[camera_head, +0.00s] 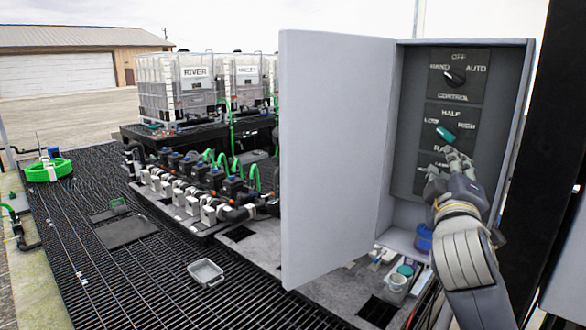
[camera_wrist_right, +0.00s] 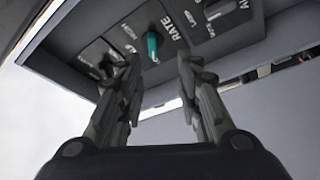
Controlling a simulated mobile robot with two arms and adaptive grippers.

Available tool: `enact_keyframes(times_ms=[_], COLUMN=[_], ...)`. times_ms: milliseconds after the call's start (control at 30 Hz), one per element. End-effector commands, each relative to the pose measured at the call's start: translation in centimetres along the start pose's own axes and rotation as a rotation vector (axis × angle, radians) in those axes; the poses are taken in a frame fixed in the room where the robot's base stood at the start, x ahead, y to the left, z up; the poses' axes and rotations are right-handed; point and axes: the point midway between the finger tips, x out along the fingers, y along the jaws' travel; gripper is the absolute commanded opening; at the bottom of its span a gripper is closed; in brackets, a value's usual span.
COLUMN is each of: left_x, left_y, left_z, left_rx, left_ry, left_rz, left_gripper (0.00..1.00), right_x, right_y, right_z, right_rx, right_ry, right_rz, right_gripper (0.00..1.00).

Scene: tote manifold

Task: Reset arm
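My right gripper (camera_head: 447,165) is in front of the lower part of the open grey control box (camera_head: 408,215). In the wrist view its two fingers (camera_wrist_right: 155,85) stand apart with nothing held between them. The teal rate knob (camera_head: 446,134) is just above the gripper; it also shows in the wrist view (camera_wrist_right: 152,47), beyond the gap between the fingers. The black control knob (camera_head: 455,76) is higher up on the panel. The lowest switch plate (camera_head: 424,180) is partly hidden by the gripper. My left gripper is in neither view.
The box door (camera_head: 335,160) stands open to the left of my right arm. Jars (camera_head: 397,281) and small items stand on the ledge below. Pipes and valves (camera_head: 205,190), white totes (camera_head: 180,88) and a grey tray (camera_head: 206,272) lie farther left. A black post (camera_head: 535,170) rises at right.

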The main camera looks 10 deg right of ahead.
Motion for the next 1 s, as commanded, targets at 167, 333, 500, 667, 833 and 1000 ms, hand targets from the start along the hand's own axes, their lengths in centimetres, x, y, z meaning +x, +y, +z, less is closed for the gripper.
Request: enact_keyframes(times_ms=[167, 333, 500, 667, 833, 1000], left_x=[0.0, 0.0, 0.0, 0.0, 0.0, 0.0], left_y=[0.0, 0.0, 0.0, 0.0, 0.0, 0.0], left_z=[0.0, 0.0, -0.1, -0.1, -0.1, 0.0], left_rx=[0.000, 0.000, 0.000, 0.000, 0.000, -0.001], left_ry=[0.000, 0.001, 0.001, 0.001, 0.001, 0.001], left_rz=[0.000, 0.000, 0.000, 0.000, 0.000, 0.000], left_gripper=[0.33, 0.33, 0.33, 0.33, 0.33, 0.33], right_x=[-2.3, -7.7, -15.4, -24.0, -32.5, -39.3], right_y=[-8.6, -19.1, -27.6, -33.4, -36.6, -37.8], right_z=[2.4, 6.3, 10.5, 14.4, 17.6, 19.7], right_rx=[0.053, 0.144, 0.236, 0.319, 0.391, 0.441], right_ry=[-0.036, -0.124, -0.258, -0.419, -0.594, -0.744], right_rz=[-0.190, -0.446, -0.687, -0.892, -1.056, -1.165], right_gripper=[0.33, 0.33, 0.33, 0.33, 0.33, 0.33])
